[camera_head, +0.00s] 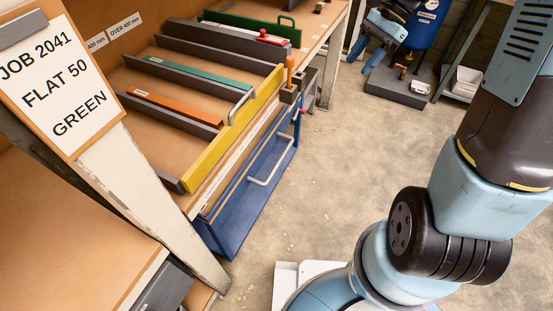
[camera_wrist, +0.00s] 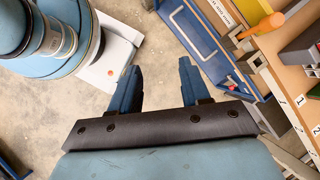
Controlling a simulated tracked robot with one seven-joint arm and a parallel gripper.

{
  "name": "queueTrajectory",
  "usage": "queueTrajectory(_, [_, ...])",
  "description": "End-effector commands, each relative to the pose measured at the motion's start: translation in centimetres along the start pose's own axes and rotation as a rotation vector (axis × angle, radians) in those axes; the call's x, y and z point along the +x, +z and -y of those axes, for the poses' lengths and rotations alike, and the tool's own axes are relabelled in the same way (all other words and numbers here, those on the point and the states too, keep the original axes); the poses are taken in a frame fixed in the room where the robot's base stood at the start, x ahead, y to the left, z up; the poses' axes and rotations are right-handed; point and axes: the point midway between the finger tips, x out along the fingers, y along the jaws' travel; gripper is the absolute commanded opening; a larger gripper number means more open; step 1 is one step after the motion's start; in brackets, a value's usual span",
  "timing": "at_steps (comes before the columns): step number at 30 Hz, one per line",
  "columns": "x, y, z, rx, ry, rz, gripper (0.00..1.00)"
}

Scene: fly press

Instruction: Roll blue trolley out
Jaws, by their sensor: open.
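The blue trolley (camera_head: 232,222) stands under the workbench, with its side with a pale bar handle (camera_head: 270,170) facing the open floor. It also shows in the wrist view (camera_wrist: 181,27) beyond my fingers, at the top. My gripper (camera_wrist: 160,68) is open and empty, its two blue fingers apart over bare floor. In the head view my gripper (camera_head: 366,60) is at the top, past the far end of the trolley and clear of the handle. Much of the trolley is hidden under the bench.
A bench leg (camera_head: 150,200) stands near the trolley. Concrete floor (camera_head: 325,150) to the trolley's right is largely free.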

Motion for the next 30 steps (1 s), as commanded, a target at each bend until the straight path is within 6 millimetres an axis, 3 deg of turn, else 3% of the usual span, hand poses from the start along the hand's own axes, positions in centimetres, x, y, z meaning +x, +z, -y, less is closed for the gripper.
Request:
queueTrajectory(15, [9.2, -7.7, 4.9, 0.417, 0.045, 0.351, 0.46])
queueTrajectory(30, [20.1, -14.6, 7.2, 0.825, 0.125, 0.688, 0.46])
